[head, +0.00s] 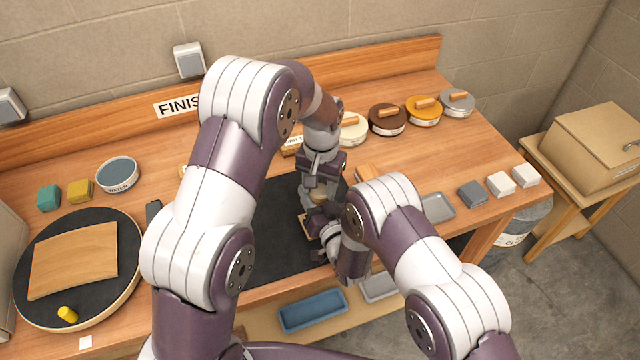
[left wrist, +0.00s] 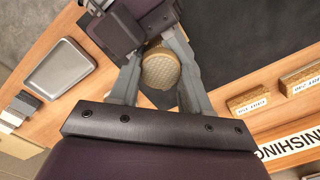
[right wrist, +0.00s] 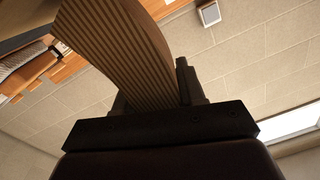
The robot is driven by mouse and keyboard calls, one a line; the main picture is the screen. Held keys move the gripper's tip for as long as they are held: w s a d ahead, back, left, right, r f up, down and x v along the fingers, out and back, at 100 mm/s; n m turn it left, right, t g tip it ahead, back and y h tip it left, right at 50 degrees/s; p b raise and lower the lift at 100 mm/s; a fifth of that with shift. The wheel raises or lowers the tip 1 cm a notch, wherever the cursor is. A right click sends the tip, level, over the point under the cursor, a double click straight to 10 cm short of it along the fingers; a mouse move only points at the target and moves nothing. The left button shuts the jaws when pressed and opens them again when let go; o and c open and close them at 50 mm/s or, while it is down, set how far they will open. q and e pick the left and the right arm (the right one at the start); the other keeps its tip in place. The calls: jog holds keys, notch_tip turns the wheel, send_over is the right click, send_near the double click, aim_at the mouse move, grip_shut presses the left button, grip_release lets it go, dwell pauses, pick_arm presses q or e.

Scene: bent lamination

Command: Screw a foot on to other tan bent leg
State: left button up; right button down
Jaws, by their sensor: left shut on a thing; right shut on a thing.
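My left gripper (head: 318,186) points down over the dark mat (head: 265,240) at the bench's middle. It is shut on a tan round foot (left wrist: 160,70) with a textured end, between its fingers in the left wrist view. My right gripper (right wrist: 155,95) is shut on the tan bent leg (right wrist: 115,45), whose striped laminated edge curves up through the right wrist view. In the head view the right gripper is close beside and below the left one, partly hidden by its arm. A small tan part of the leg (head: 307,224) shows there. Whether foot and leg touch is hidden.
A round dark turntable (head: 110,312) with a curved tan board (head: 75,258) and a yellow peg (head: 68,314) is at left. Several lidded tins (head: 387,118) line the back right. A grey tray (head: 438,207) and small blocks (head: 500,183) are at right. A blue tray (head: 313,309) sits below.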

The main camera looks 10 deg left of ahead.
pick_arm(q)
jog(key=o, duration=1.2)
jog(key=shift+r, duration=2.3)
jog(key=o, duration=0.5)
pick_arm(e)
jog(key=c, duration=0.6)
grip_release()
